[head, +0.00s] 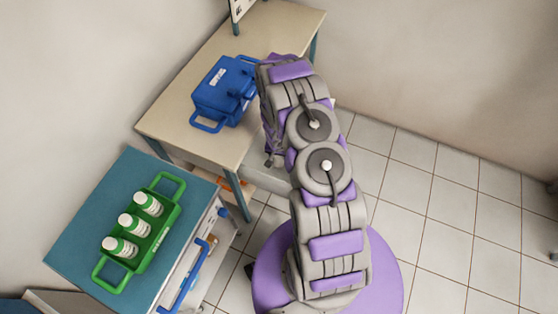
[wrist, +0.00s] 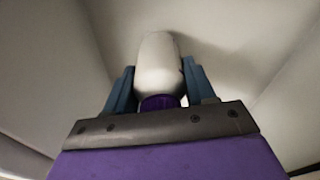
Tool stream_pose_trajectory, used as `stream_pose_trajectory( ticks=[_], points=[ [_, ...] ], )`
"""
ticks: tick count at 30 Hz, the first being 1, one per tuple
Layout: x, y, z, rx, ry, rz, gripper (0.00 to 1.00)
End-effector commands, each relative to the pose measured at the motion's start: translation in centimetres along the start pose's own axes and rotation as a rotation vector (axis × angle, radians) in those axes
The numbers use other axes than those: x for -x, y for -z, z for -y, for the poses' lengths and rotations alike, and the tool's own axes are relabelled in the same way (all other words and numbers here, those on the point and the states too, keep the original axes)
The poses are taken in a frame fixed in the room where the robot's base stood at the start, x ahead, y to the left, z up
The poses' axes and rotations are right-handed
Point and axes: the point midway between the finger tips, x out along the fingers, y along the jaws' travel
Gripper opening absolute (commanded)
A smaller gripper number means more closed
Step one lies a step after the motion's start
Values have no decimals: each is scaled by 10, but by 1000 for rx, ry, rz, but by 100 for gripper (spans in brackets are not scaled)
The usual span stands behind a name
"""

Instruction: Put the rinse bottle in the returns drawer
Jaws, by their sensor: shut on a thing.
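In the wrist view my gripper (wrist: 158,68) is shut on a white, round-ended bottle (wrist: 158,58), with a dark finger on each side. A purple part of the bottle shows close to the palm. The bottle is inside a pale, walled space (wrist: 225,65); I cannot tell whether it touches the floor of that space or whether this is the returns drawer. In the head view the arm bends down beside the beige table, and the held bottle is not clearly seen there.
A green carrier (head: 163,252) with three white bottles (head: 133,224) stands on a teal-topped cart (head: 90,215) with blue handles (head: 180,288). A blue case (head: 222,92) sits on the beige table (head: 185,85).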

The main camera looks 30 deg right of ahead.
Motion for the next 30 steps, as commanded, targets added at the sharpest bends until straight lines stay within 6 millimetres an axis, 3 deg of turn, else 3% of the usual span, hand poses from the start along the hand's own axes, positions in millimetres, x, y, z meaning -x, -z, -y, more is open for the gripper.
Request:
stream_pose_trajectory(
  ticks=[6, 19, 20, 27, 30],
  points=[
    [-27, -3, 0, 0, 0, 0, 12],
    [-30, -4, 0, 0, 0, 1, 12],
    [-29, -4, 0, 0, 0, 1, 57],
    [-29, -4, 0, 0, 0, 1, 80],
    [-29, -4, 0, 0, 0, 1, 81]
  ],
)
